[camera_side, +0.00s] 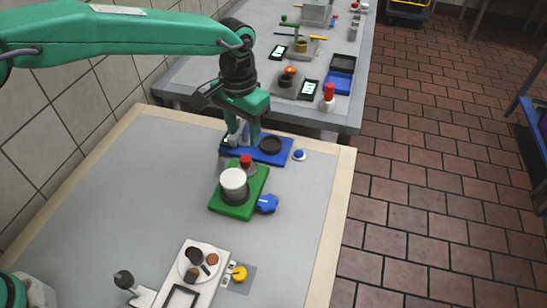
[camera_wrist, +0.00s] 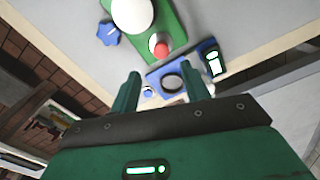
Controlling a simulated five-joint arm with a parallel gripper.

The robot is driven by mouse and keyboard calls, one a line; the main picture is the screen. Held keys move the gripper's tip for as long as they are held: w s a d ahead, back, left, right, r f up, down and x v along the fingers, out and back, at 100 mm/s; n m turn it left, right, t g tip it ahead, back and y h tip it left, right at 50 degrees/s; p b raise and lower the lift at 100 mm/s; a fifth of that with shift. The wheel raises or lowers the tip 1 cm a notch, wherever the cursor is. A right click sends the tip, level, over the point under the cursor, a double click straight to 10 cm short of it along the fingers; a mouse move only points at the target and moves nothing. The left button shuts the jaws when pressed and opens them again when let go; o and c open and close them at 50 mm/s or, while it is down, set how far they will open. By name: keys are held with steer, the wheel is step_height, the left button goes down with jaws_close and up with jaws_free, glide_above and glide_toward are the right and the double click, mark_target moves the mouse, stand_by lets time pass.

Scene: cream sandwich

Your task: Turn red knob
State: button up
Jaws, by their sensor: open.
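A red knob (camera_side: 246,161) sits at the far end of a green board (camera_side: 230,209). It also shows as a round red cap in the wrist view (camera_wrist: 158,45). My gripper (camera_side: 243,141) points down over the blue board, just behind the red knob. In the wrist view its two fingers (camera_wrist: 170,78) stand apart with nothing held between them. The red knob lies beyond the fingertips there, not between them. A white cylinder (camera_side: 233,180) stands in a dark ring on the green board. A blue lobed knob (camera_side: 267,203) is at the board's right side.
A blue board (camera_side: 283,151) with a black ring (camera_side: 271,145) and a small display lies under my gripper. A small blue button (camera_side: 299,154) is beside it. A white board with a plate (camera_side: 202,248) and a yellow knob (camera_side: 239,273) are in front. The table's left middle is clear.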

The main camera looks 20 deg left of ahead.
mark_target(245, 158)
steer(key=n, duration=0.6)
steer(key=shift+f, duration=0.15)
steer(key=shift+f, duration=3.95)
steer(key=c, duration=1)
